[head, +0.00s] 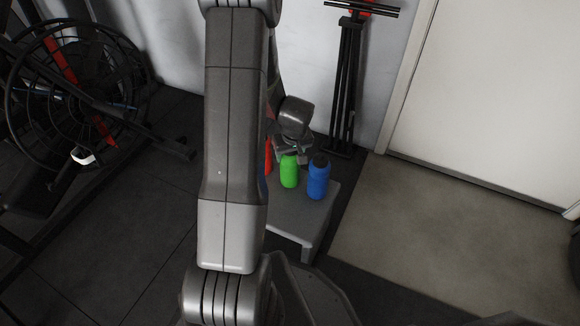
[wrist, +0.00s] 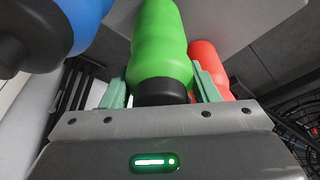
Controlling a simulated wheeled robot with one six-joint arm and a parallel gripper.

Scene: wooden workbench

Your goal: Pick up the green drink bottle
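The green drink bottle (head: 289,172) stands upright on a small grey bench, between a blue bottle and a red one. My gripper (head: 290,151) is right above its top in the head view. In the wrist view the green bottle (wrist: 162,45) has its black cap toward me. It lies between the two pale green fingers of my gripper (wrist: 163,88), one on each side near the cap and shoulder. Whether the fingers press on the bottle or stand just clear of it cannot be told.
The blue bottle (head: 318,178) stands close on the right. The red bottle (head: 268,158) is on the left, mostly hidden by my arm. The grey bench (head: 299,214) has free room in front. A black folded stand (head: 345,90) leans by the wall behind.

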